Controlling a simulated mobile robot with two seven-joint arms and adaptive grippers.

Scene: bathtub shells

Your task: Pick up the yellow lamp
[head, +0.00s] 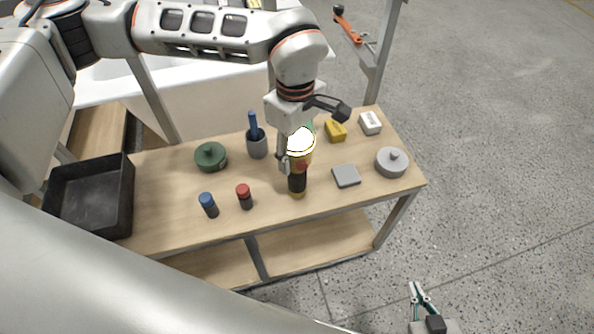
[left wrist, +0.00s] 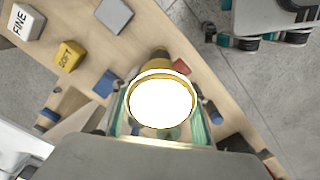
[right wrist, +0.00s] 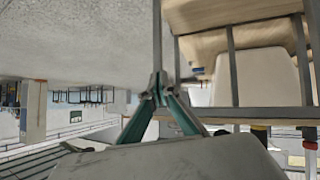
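The yellow lamp (head: 297,184) stands upright on the wooden table, with a dark lower body and a bright, lit top. In the left wrist view its glowing round face (left wrist: 162,103) fills the space between the fingers. My left gripper (head: 293,158) is over the lamp from above, fingers on either side of its upper part. The fingers are spread apart; whether they touch the lamp is hidden by its head. My right gripper (head: 419,292) is far from the lamp, off the table's front right; its fingertips meet, empty, in the right wrist view (right wrist: 160,90).
A bathtub (head: 205,105) stands behind.

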